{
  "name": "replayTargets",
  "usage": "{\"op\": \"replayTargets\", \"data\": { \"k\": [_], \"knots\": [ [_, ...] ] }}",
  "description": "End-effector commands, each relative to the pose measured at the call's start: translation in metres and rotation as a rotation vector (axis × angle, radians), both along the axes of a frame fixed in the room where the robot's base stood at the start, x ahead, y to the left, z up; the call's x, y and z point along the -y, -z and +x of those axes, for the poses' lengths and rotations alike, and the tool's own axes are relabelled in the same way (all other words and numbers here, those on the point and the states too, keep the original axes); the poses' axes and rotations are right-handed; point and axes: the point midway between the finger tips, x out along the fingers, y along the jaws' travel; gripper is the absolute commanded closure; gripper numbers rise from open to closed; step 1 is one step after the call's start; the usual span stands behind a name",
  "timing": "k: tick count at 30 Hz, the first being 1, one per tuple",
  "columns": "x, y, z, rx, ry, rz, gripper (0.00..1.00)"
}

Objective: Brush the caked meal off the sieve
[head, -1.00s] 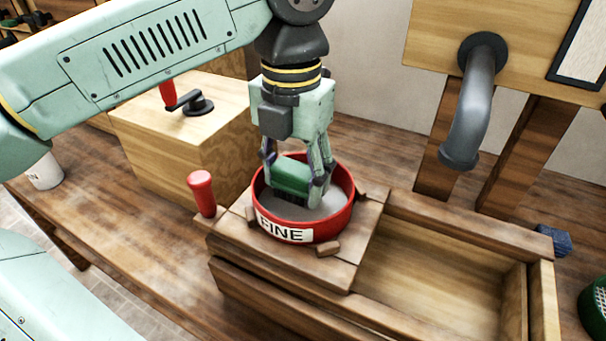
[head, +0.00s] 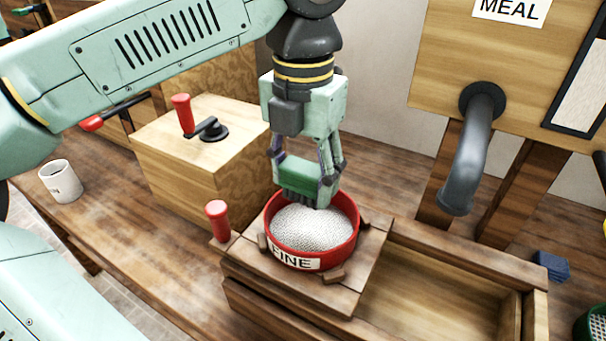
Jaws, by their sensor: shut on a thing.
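The sieve (head: 312,228) is a round red-rimmed pan marked "FINE", seated on a wooden platform between small blocks. Its mesh shows pale and speckled, and I see no distinct caked patch on the part in view. My gripper (head: 307,188) is shut on a green brush (head: 300,174) with dark bristles pointing down. The brush is above the back left part of the sieve, with its bristles near the rim height. Part of the sieve's back rim is hidden behind the brush and gripper.
A red upright handle (head: 218,219) stands left of the sieve. A wooden box with a crank (head: 208,130) is behind it. A white mug (head: 61,181) is at left. A grey spout (head: 467,160) hangs at right above an open wooden tray (head: 432,300). A blue block (head: 551,266) lies far right.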

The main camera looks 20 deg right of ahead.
Motion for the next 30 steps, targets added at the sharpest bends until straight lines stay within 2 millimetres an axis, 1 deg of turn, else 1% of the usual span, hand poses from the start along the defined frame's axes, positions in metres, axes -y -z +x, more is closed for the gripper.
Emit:
{"op": "replayTargets", "data": {
  "k": [5, 8, 15, 18, 30],
  "knots": [
    [0.0, 0.0, 0.0, 0.0, 0.0, 0.0, 0.7],
    [0.0, -0.003, 0.0, 0.0, 0.0, 0.0, 0.7],
    [0.0, -0.026, 0.0, 0.001, 0.0, 0.0, 0.7],
    [0.0, -0.031, 0.0, 0.001, 0.0, 0.001, 0.7],
    [0.0, -0.029, 0.0, 0.0, 0.0, 0.0, 0.7]
  ]
}}
